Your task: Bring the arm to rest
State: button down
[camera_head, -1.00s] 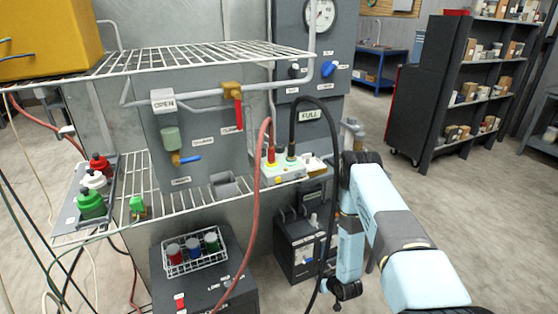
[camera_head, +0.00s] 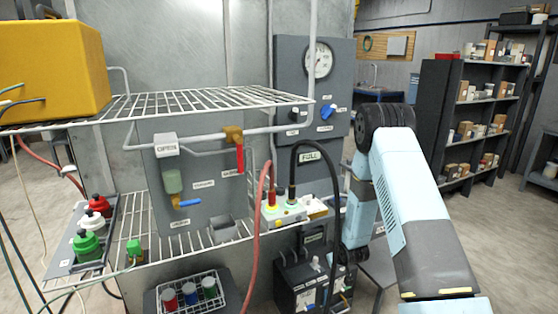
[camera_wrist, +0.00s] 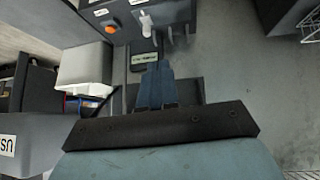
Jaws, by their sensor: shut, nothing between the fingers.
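My gripper (camera_wrist: 158,68) shows in the wrist view as two blue fingers close together, shut and empty. A dark bar crosses in front of my light blue wrist housing there. In the head view my light blue arm rises at the right to a black elbow joint, and its lower link hangs down beside the black hose. I cannot make out the fingers in the head view. The fingers touch nothing that I can see.
A wire shelf (camera_head: 205,101) and a gauge panel (camera_head: 290,70) stand left of my arm. A black hose (camera_head: 337,190) and a red hose (camera_head: 258,215) loop close by. A black box (camera_head: 295,285) sits below. Shelving (camera_head: 440,125) stands farther back; floor between is open.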

notch_tip(320, 180, up, 20)
jog(key=s+d+r+m+h, duration=0.1)
jog(key=s+d, duration=0.1)
jog(key=s+d+r+m+h, duration=0.1)
jog(key=s+r, duration=0.3)
jog(key=r, duration=0.4)
jog(key=s+r, duration=0.5)
jog(key=r, duration=0.3)
jog(key=s+r, duration=0.4)
jog(key=s, duration=0.6)
jog(key=s+r+m+g, duration=0.1)
jog(key=s+r, duration=0.4)
jog(key=s, duration=0.5)
jog(key=s+r+m+g, duration=0.1)
jog(key=s+r, duration=0.3)
jog(key=s, duration=0.6)
jog(key=shift+a+r, duration=0.35)
jog(key=shift+r, duration=0.05)
